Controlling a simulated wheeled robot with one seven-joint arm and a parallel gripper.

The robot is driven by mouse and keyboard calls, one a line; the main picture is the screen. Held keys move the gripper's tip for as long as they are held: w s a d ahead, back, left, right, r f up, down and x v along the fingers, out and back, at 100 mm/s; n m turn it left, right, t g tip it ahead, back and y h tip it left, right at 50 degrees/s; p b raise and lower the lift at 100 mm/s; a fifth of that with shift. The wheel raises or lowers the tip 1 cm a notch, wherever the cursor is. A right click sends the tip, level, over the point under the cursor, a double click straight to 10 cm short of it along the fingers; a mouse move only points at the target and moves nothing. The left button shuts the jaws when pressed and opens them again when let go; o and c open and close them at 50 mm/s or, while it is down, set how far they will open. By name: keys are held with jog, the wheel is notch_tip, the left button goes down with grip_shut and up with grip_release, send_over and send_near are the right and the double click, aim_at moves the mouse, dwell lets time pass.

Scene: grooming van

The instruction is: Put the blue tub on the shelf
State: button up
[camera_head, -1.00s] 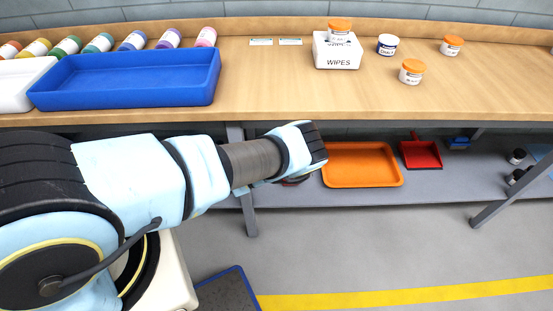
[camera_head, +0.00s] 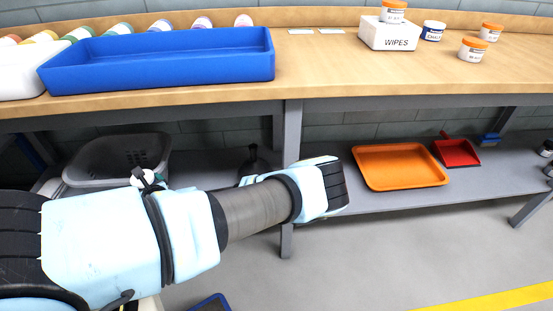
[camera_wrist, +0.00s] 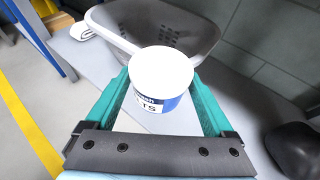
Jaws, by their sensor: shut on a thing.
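In the wrist view my gripper (camera_wrist: 160,92) is shut on a tub (camera_wrist: 158,68) with a white top and a blue-and-white label, held upright between the teal fingers. The grey lower shelf (camera_wrist: 100,62) lies beyond and below it; whether the tub touches the shelf I cannot tell. In the head view my arm reaches towards the lower shelf (camera_head: 385,200) under the bench, and its own links hide the fingers and the held tub.
A grey basket (camera_head: 118,155) stands on the lower shelf at the left; it also shows in the wrist view (camera_wrist: 165,25). A dark object (camera_wrist: 298,148) is nearby. An orange tray (camera_head: 400,167) and red dustpan (camera_head: 457,152) lie further right. A bench leg (camera_head: 291,135) stands close behind my arm.

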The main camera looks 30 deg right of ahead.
jog(key=w+d+f+n+y+b, duration=0.1)
jog(key=d+f+b, duration=0.4)
jog(key=b, duration=0.7)
jog(key=w+d+f+y+b, duration=0.1)
jog(key=w+d+f+b, duration=0.3)
jog(key=d+b, duration=0.6)
notch_tip(320, 180, down, 2)
jog(key=b, duration=0.3)
jog(key=shift+w+d+f+n, duration=0.2)
jog(key=shift+w+d+n, duration=0.1)
jog(key=shift+n, duration=0.1)
notch_tip(320, 180, down, 10)
jog(key=b, duration=0.4)
jog(key=shift+b, duration=0.3)
jog(key=o, duration=1.2)
jog(key=shift+c, duration=0.2)
